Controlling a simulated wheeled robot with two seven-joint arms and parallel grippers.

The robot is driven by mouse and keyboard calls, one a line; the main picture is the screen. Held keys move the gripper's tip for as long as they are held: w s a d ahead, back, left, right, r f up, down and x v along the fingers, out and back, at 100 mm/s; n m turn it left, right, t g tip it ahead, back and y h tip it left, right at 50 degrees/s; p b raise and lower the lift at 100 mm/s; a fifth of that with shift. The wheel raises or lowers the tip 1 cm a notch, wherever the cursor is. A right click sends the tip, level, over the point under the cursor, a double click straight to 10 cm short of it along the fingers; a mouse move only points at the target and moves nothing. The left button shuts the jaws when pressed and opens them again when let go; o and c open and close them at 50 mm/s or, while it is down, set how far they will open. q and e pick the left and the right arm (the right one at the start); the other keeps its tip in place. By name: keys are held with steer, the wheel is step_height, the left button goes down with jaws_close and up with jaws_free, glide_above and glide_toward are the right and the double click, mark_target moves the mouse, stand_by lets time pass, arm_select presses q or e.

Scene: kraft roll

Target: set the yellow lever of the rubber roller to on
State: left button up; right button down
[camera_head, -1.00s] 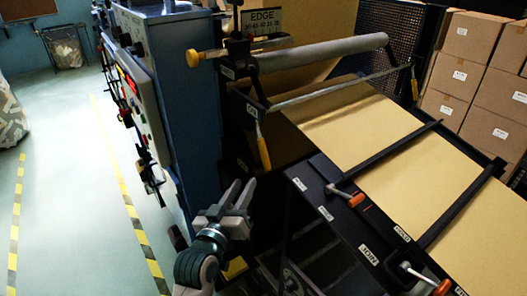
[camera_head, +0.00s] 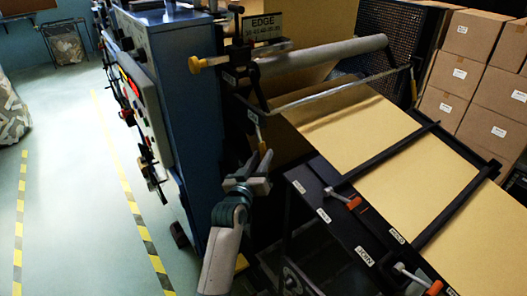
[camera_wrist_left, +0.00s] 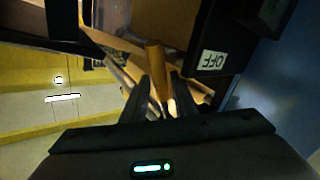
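The yellow lever (camera_head: 263,147) of the rubber roller hangs down from the near end of the roller frame. The grey roller (camera_head: 320,54) runs above the brown paper. My left gripper (camera_head: 258,172) is right at the lower end of the lever. In the left wrist view the lever (camera_wrist_left: 156,66) reaches down between the two dark fingers (camera_wrist_left: 167,98), which stand a little apart on either side of it. A firm hold does not show. A label reading OFF (camera_wrist_left: 212,61) is to the right of the lever. My right gripper is not in view.
The blue machine cabinet (camera_head: 205,110) stands close on the left of my left arm. The dark sloping paper table (camera_head: 345,235) with orange-handled levers (camera_head: 345,198) is to the right. Cardboard boxes (camera_head: 470,80) are stacked behind.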

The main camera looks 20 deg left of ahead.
arm_select(q)
steer(key=shift+w, duration=1.1)
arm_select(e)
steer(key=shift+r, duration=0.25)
arm_select(q)
jaws_close()
